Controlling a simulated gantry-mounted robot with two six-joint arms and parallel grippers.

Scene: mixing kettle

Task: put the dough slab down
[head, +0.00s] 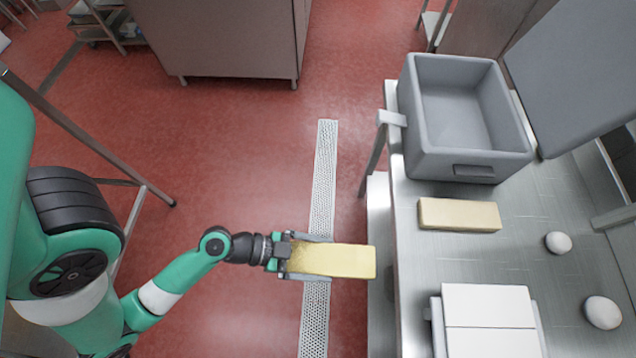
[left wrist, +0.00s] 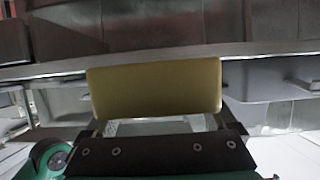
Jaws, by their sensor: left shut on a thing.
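A pale yellow dough slab (head: 345,261) is held in my left gripper (head: 308,258), which is shut on its near end. The slab's far end sticks out to the right, over the floor just short of the steel table (head: 408,280). In the left wrist view the slab (left wrist: 155,88) shows squarely between the fingers (left wrist: 160,125). A second, similar slab (head: 458,214) lies on the table in front of the grey bin. My right gripper is not in view.
An open, empty-looking grey bin (head: 466,165) stands at the table's back left. Two white dough balls (head: 558,242) (head: 603,312) lie at the right. White blocks or boxes (head: 488,305) stand at the table's front. Bare steel shows between them and the second slab. A drain grate (head: 322,190) crosses the red floor.

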